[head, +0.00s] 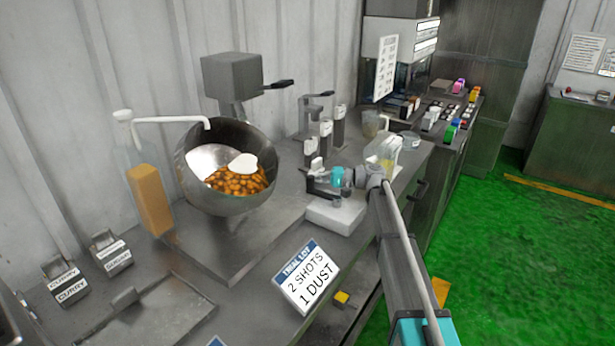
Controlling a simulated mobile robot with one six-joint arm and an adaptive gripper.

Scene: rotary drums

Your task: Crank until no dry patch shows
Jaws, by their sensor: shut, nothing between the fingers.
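A grey tilted drum (190,165) stands on the bench at centre left, its open mouth facing me. Inside lie many small orange-brown pieces (240,182), some lighter than others. A white rounded shape (243,163) sits at the pieces' upper edge; I cannot tell what it is. Behind the drum is a grey box (232,76) with a dark crank handle (278,86) sticking out to the right. My gripper (312,182) is shut and empty, right of the drum, low over a white block (336,216) and apart from the crank. Dry patches are too small to tell.
A bottle of amber liquid (151,200) has a white spout reaching over the drum. A card (306,278) reads "Trial lot, 2 shots, 1 dust". Labelled shakers (66,284) stand front left. Upright dispensers (339,125) and a clear jug (384,152) crowd near my wrist. Green floor is open at right.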

